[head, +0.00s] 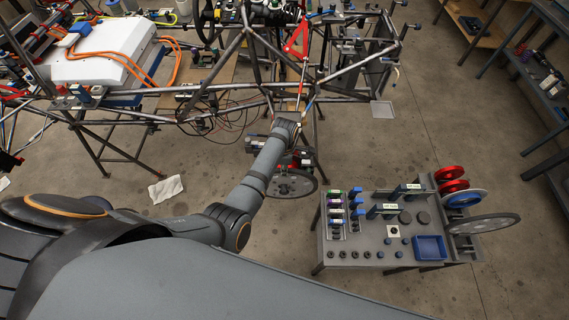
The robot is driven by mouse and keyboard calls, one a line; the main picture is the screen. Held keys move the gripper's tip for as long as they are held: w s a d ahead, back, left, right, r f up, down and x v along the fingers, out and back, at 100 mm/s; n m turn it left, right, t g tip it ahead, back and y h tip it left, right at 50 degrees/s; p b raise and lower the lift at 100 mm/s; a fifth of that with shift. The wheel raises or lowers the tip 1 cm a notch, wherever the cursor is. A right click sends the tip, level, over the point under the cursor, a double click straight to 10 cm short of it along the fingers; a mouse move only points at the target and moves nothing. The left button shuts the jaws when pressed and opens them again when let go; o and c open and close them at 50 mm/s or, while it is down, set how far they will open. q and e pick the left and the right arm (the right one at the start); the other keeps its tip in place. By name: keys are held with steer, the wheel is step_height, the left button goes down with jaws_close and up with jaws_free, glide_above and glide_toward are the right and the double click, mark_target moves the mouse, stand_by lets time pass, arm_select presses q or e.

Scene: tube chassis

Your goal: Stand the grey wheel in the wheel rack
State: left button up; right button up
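A dark grey wheel (292,187) hangs nearly flat in the air just below my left gripper (299,165), between the tube chassis and the small table. The gripper appears shut on the wheel's far side; the fingertips are small and partly hidden. The wheel rack (466,246) is at the right end of the small table, right of the gripper and apart from it. It holds red wheels (450,172), a blue-rimmed wheel (465,199) and another large grey wheel (483,223) at its near end. My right gripper is not in view.
The small grey table (352,258) carries several small parts, dark discs and a blue tray (430,248). The tube chassis (345,72) stands across the back. Shelving (545,85) is at the right. A white cloth (166,189) lies on the floor. Floor between chassis and table is clear.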

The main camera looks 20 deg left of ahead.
arm_select(q)
steer(key=shift+f+b, duration=0.95)
steer(key=shift+f, duration=0.9)
jaws_close()
steer(key=shift+w, duration=0.1)
